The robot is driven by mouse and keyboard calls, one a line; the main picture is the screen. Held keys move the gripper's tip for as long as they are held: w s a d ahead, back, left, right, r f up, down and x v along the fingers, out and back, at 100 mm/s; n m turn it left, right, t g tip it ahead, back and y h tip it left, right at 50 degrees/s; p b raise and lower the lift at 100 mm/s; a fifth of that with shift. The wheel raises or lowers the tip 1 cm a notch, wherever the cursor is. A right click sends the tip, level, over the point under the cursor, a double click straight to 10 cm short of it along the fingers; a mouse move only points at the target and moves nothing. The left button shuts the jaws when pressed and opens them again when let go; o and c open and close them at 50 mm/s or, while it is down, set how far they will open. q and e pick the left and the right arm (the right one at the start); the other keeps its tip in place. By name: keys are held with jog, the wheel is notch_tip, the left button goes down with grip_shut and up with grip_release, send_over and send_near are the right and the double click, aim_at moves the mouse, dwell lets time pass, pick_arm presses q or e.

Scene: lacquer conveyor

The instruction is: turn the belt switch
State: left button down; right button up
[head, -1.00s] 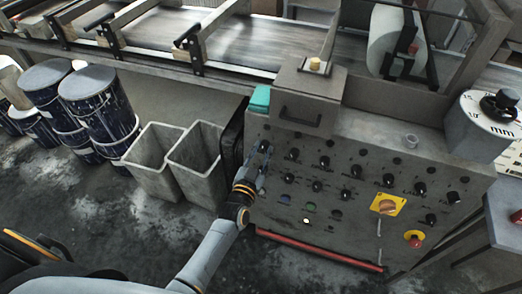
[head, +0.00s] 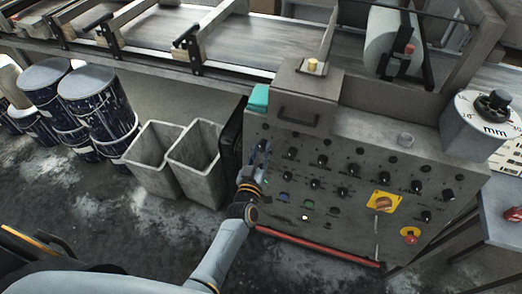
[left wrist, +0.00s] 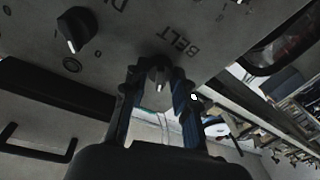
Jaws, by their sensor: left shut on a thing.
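The belt switch (left wrist: 158,76) is a small dark knob with a light pointer mark, beside the printed word BELT on the grey panel in the left wrist view. My left gripper (left wrist: 158,90) has its two fingers on either side of this knob and is shut on it. In the head view my left gripper (head: 260,155) is at the upper left of the control panel (head: 345,150), where it hides the knob. My right gripper is not in view.
Other black knobs (left wrist: 77,29) sit close by on the panel. A yellow-plated rotary switch (head: 383,202) is lower right. A red rail (head: 320,248) runs along the panel's foot. Two grey bins (head: 198,160) stand left of the panel, with the conveyor (head: 240,45) behind.

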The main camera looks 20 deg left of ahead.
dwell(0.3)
pick_arm(q)
jog(key=c, duration=1)
grip_release()
jog(key=shift+c, duration=0.2)
jog(key=s+d, duration=0.1)
jog(key=s, duration=1.1)
jog(key=s+d+f+m+g+h, duration=0.15)
jog(key=s+f+g, duration=0.35)
jog(key=f, duration=0.8)
jog(key=s+d+f+m+g+h, duration=0.1)
jog(key=s+f+m+g+h, duration=0.15)
jog(key=s+f, duration=0.7)
jog(key=s+a+f+m+g+y, duration=0.1)
jog(key=s+a+f+g, duration=0.3)
jog(key=s+f, duration=0.5)
jog(key=s+a+f+m+g+y, duration=0.1)
jog(key=s+a+f+g, duration=0.4)
jog(key=s+f, duration=0.5)
jog(key=s+a, duration=0.1)
jog(key=s, duration=0.4)
jog(key=shift+m, duration=0.3)
